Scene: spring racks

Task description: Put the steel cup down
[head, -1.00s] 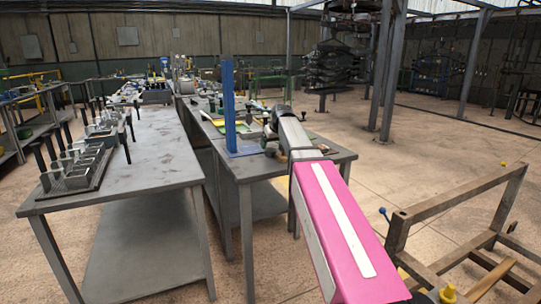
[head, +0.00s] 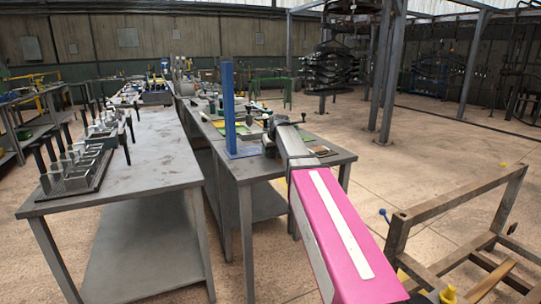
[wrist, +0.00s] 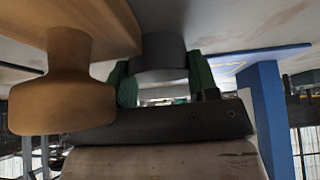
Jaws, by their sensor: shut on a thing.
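The steel cup (wrist: 158,54) shows in the wrist view as a dark grey, rounded body between two green fingertips. My gripper (wrist: 162,82) is shut on it. In this view the tabletop is at the top, and the cup's far end meets the grey table surface in the picture. I cannot tell whether it touches. In the head view my gripper (head: 268,137) is over the near end of the right-hand table (head: 262,168), just right of the blue post. The cup cannot be made out there.
A blue post (head: 228,105) on a flat base stands close to my gripper; it also shows in the wrist view (wrist: 267,110). A brown wooden piece (wrist: 62,95) is close on the other side. The left table (head: 150,160) has a broad bare top. A metal frame (head: 400,235) stands at right.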

